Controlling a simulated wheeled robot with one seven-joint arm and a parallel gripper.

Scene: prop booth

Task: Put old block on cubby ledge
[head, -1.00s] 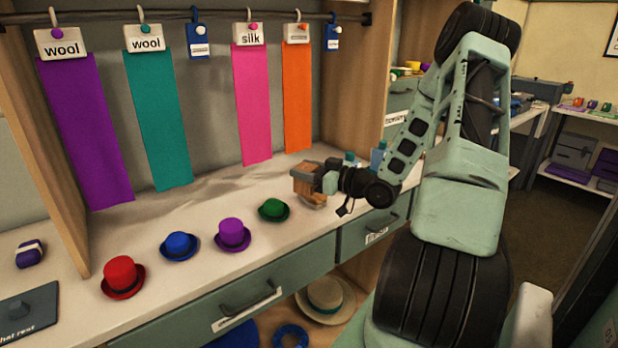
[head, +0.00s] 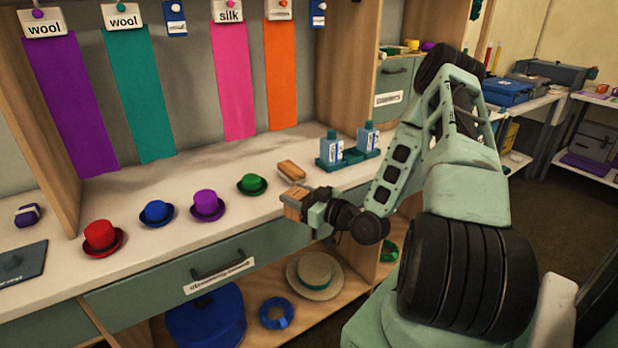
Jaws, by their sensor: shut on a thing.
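A worn brown wooden block (head: 294,205) is held at the tip of my gripper (head: 307,209), in front of the counter's front edge. My gripper is shut on it; the fingers are small and partly hidden by the block. Below the counter is an open cubby with a wooden ledge (head: 347,297). The block is above the straw hat in the picture, apart from the ledge.
On the counter (head: 150,240) stand red, blue, purple and green small hats (head: 253,184), a tan wooden brush-like piece (head: 291,170) and two blue bottles (head: 331,148) in a teal holder. A closed drawer (head: 220,268) lies left of the gripper.

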